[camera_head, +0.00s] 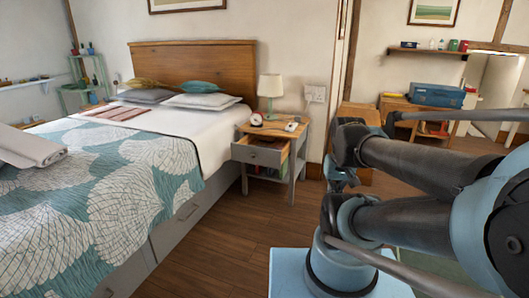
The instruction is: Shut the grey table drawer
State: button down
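The grey table drawer (257,156) is in the small bedside table (297,156), right of the bed. It is pulled partly out towards the front left, with its open top showing and a round knob on its grey front. The table has a wooden top and grey legs. The end of my arm, where my gripper (339,178) seems to be, hangs to the right of the table in the picture and looks apart from the drawer. It is small and dark, partly hidden by my arm links, and its fingers cannot be made out.
A lamp (271,91), a red-and-white clock (256,120) and small items stand on the bedside table. The bed (135,170) with grey drawers below fills the left side. Wooden floor (222,230) is clear before the table. A blue case (436,95) sits on furniture at right.

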aim_at(245, 150)
jog(key=i, duration=0.95)
jog(key=u, duration=0.05)
